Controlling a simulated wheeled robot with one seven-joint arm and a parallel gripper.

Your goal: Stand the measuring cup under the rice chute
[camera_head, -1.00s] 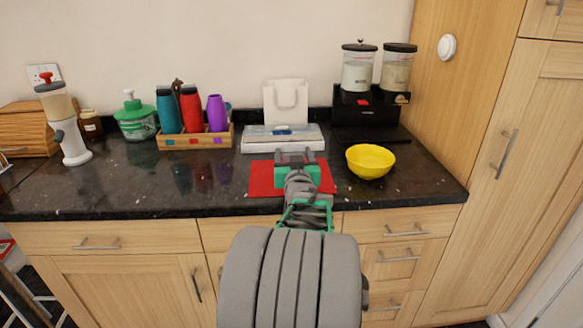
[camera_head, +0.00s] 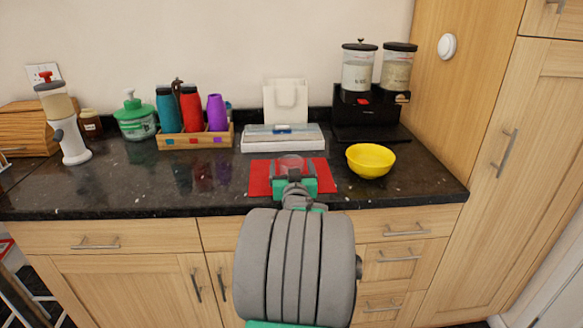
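A clear, round-rimmed vessel (camera_head: 291,161), seemingly the measuring cup, stands at the red mat's middle. My gripper (camera_head: 291,171) is low over the mat, with its fingers spread on either side of the cup. I see no clear contact between them, and the cup's lower part is hidden by the gripper. The dispenser (camera_head: 366,113) stands at the back right, with a black base and two clear, dark-lidded canisters. The left canister (camera_head: 358,75) has small lettering and the right canister (camera_head: 396,73) holds pale grain. The chutes are too small to make out.
A yellow bowl (camera_head: 370,161) stands right of the red mat (camera_head: 260,178), in front of the dispenser. A flat white box (camera_head: 283,145) lies behind the mat. A wooden rack (camera_head: 196,141) with coloured bottles is at the left. Dark counter is bare left of the mat.

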